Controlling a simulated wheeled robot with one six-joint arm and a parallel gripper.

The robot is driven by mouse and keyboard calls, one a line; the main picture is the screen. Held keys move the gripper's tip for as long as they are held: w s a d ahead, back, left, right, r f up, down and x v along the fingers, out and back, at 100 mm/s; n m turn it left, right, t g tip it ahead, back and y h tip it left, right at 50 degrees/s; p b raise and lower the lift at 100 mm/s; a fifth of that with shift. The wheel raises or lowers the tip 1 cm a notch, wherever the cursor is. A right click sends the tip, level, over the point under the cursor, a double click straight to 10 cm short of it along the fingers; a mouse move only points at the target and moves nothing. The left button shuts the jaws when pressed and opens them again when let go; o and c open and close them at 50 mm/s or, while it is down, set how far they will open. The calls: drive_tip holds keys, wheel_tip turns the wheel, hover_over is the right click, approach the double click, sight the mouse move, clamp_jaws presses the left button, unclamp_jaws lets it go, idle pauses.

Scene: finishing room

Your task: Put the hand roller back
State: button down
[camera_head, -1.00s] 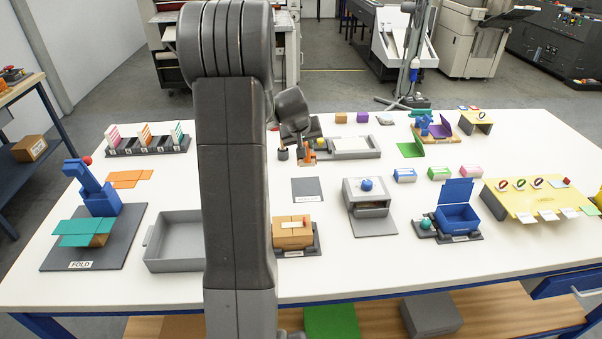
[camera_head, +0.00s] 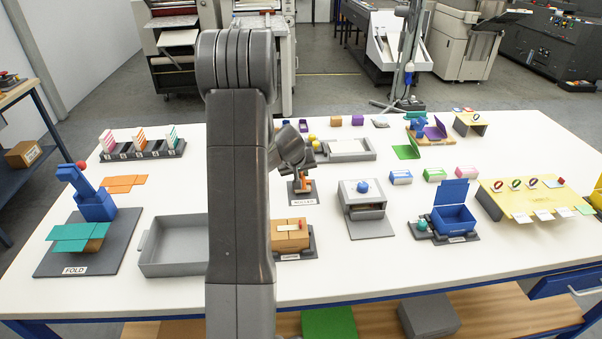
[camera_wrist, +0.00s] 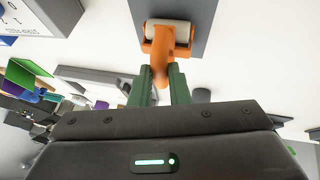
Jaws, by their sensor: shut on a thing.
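The hand roller (camera_wrist: 168,38) has an orange frame and handle and a pale cylinder. My gripper (camera_wrist: 163,88) is shut on its handle, between two green fingers in the wrist view. In the head view the orange roller (camera_head: 306,184) hangs below my gripper (camera_head: 301,171), over a dark grey pad (camera_head: 302,200) labelled with what looks like ROLLER. In the wrist view the cylinder end lies over this grey pad (camera_wrist: 204,12). I cannot tell whether the roller touches the pad. My arm hides part of the table.
A brown box on a dark base (camera_head: 291,236) stands just in front of the pad. A grey box unit (camera_head: 361,190) with a blue knob is to the right. A shallow grey tray (camera_head: 346,156) lies behind. An empty grey bin (camera_head: 173,266) is to the left.

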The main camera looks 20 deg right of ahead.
drive_tip(key=shift+f+b, duration=0.4)
drive_tip(key=shift+f, duration=0.1)
drive_tip(key=shift+s+f+b, duration=0.15)
drive_tip(key=shift+f+b, duration=0.05)
drive_tip(key=shift+b, duration=0.1)
drive_tip(key=c, duration=1.8)
unclamp_jaws()
drive_tip(key=o, duration=0.4)
drive_tip(key=shift+f, duration=0.1)
drive_tip(key=shift+o, duration=0.2)
drive_tip(key=shift+r, duration=0.25)
drive_tip(key=shift+r+p, duration=0.45)
drive_tip(key=shift+p, duration=0.25)
drive_tip(key=v, duration=1.2)
